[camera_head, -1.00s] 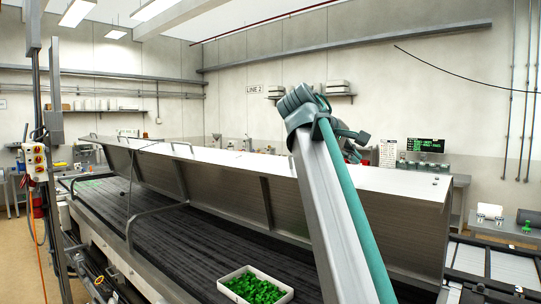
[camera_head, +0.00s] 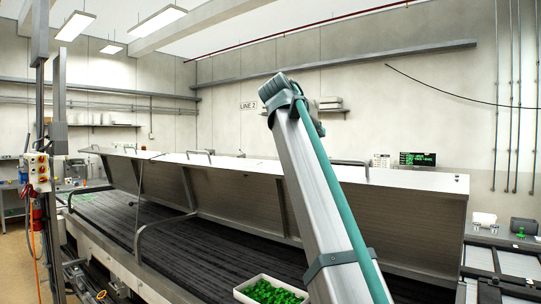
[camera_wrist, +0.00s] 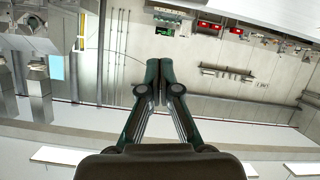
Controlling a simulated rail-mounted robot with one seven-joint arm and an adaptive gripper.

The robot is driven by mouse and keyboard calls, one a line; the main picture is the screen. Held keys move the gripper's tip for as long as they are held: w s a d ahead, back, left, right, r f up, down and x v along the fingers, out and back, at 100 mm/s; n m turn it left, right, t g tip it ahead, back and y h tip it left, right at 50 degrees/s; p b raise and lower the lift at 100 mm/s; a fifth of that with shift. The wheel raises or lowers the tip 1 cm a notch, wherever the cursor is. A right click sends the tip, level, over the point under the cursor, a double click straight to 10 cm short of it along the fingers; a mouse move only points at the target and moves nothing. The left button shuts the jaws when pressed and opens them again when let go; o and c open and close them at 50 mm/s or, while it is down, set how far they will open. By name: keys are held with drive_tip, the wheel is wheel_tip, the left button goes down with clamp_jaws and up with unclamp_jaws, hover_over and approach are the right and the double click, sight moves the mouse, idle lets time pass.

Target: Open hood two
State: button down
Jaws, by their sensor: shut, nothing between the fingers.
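The steel hood (camera_head: 240,195) runs along the conveyor as a row of panels with seams and small bar handles on top. The panels stand tilted up, with their undersides showing above the dark belt (camera_head: 190,245). I cannot tell which panel is hood two. My gripper (camera_wrist: 158,68) shows in the wrist view with its fingers together and nothing between them. In the head view it is hidden behind my arm, which crosses the right part of the hood. No contact between gripper and hood is visible.
A white tray of green pieces (camera_head: 270,290) stands on the belt at the front. A control box with buttons (camera_head: 39,172) hangs on a post at left. A grey rail structure (camera_head: 500,265) is at right.

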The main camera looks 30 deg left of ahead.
drive_tip(key=w+f+p, duration=0.1)
drive_tip(key=w, duration=0.2)
drive_tip(key=w+d+f+m+p, duration=0.1)
drive_tip(key=w+p, duration=0.1)
drive_tip(key=w, duration=0.1)
drive_tip(key=w+f+m+p, duration=0.1)
drive_tip(key=w, duration=0.2)
drive_tip(key=shift+d+f+p, duration=0.15)
drive_tip(key=shift+d+p, duration=0.2)
drive_tip(key=shift+p, duration=0.05)
drive_tip(key=shift+s+a+f+p, duration=0.15)
drive_tip(key=shift+s+f+p, duration=0.8)
drive_tip(key=shift+s+f, duration=0.25)
drive_tip(key=shift+s+a+f, duration=0.1)
drive_tip(key=shift+f, duration=0.4)
